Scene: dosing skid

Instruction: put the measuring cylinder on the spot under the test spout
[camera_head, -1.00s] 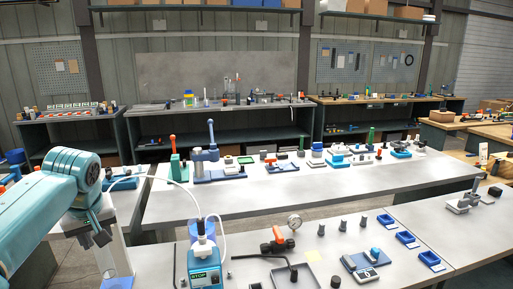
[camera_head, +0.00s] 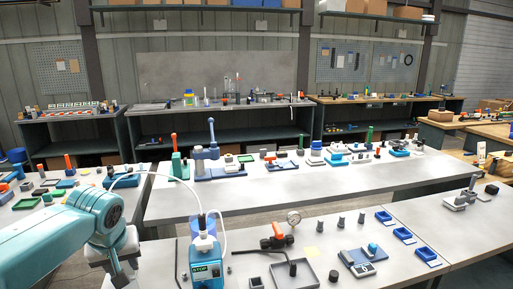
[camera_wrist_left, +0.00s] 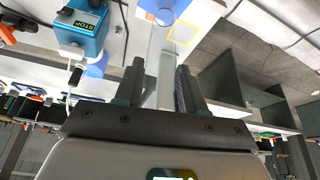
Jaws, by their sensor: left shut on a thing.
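My left gripper (camera_head: 117,275) is at the lower left of the head view, left of the dosing pump. In the left wrist view its two fingers (camera_wrist_left: 160,66) are shut on the clear measuring cylinder (camera_wrist_left: 160,48), which has a blue base (camera_wrist_left: 165,8). In the head view the cylinder is hidden or below the frame. A yellow-outlined square (camera_wrist_left: 183,33) on the pale bench top lies beside the cylinder's base in the wrist view; I cannot tell their height difference. The test spout cannot be made out clearly. My right gripper is not in view.
The blue dosing pump (camera_head: 207,268) stands near, with a white tube arching from it; it also shows in the wrist view (camera_wrist_left: 80,30). A valve with orange handle (camera_head: 277,236), a gauge (camera_head: 293,217) and a grey tray (camera_head: 292,272) are to its right.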

